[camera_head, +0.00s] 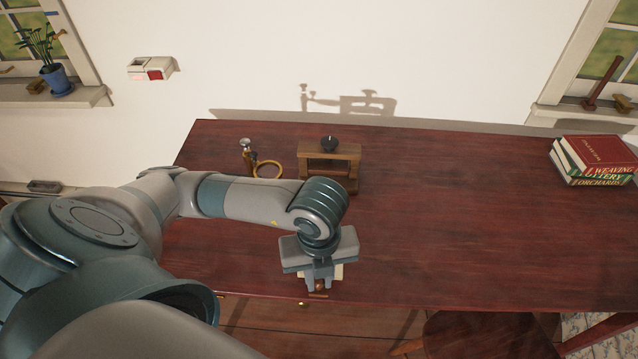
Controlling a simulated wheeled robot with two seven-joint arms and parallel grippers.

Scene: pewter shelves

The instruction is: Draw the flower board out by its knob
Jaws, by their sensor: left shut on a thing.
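My left gripper (318,288) points down at the front edge of the desk, below the middle of the view. It is shut on a small brown knob (320,286). A pale flat piece, seemingly the flower board (338,272), shows at the sides of the gripper; most of it is hidden under the gripper and wrist. A wooden press-like frame (330,150) with a dark knob on top stands farther back on the desk, apart from the gripper. My right gripper is not in view.
The dark red desk (450,220) is clear to the right. Stacked books (592,160) stand at its far right. A brass-coloured ring (267,170) and a small metal-topped item (246,147) lie left of the frame. A chair (480,333) stands at the front right.

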